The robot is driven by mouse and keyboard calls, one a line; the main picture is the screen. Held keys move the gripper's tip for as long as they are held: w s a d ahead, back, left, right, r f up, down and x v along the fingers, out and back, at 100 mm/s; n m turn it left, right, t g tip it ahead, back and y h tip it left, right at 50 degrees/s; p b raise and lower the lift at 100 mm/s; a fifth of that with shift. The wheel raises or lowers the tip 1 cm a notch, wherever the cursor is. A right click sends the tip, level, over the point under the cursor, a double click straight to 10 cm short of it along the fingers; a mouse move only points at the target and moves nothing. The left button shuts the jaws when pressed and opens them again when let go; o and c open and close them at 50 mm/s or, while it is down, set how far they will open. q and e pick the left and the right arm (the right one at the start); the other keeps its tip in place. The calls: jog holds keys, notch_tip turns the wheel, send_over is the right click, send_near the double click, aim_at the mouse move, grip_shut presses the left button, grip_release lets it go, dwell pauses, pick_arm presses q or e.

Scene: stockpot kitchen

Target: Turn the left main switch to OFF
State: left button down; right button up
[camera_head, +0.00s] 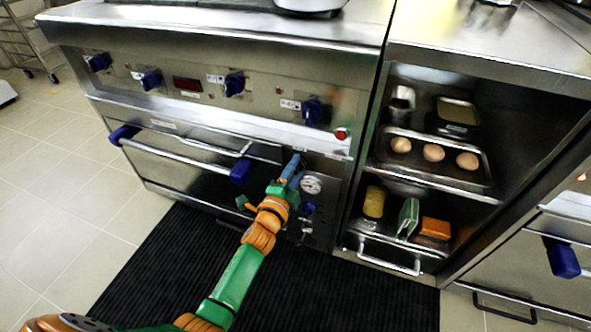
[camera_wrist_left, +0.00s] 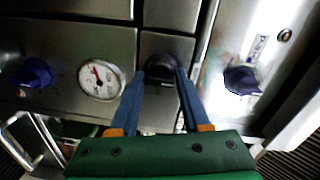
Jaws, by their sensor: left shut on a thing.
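My left gripper (camera_head: 293,164) reaches from below to the small control panel (camera_head: 325,166) at the lower right of the cooker front. In the left wrist view the two blue fingers of the gripper (camera_wrist_left: 160,72) are shut on a dark knob, the main switch (camera_wrist_left: 161,65), one finger at each side. In the head view the gripper hides this switch. I cannot read its position or any marking. A round white gauge (camera_head: 311,184) sits right beside the fingers and shows in the left wrist view (camera_wrist_left: 101,78). My right gripper is out of view.
A blue knob (camera_head: 309,208) is below the gauge. Several blue knobs line the cooker panel above, one (camera_head: 314,110) near a red lamp (camera_head: 341,134). The oven handle (camera_head: 185,154) is left of the gripper. Open shelves with a tray of eggs (camera_head: 436,175) stand right.

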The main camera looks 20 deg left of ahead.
jog(key=shift+s, duration=0.1)
pick_arm(q)
jog(key=shift+c, duration=2)
grip_release()
jog(key=s+p, duration=0.2)
jog(key=s, duration=0.5)
jog(key=shift+a+r, duration=0.15)
jog(key=shift+r, duration=0.1)
pick_arm(e)
jog(key=shift+s+d+r, duration=0.25)
jog(key=shift+s+d, duration=0.55)
jog(key=shift+s, duration=0.2)
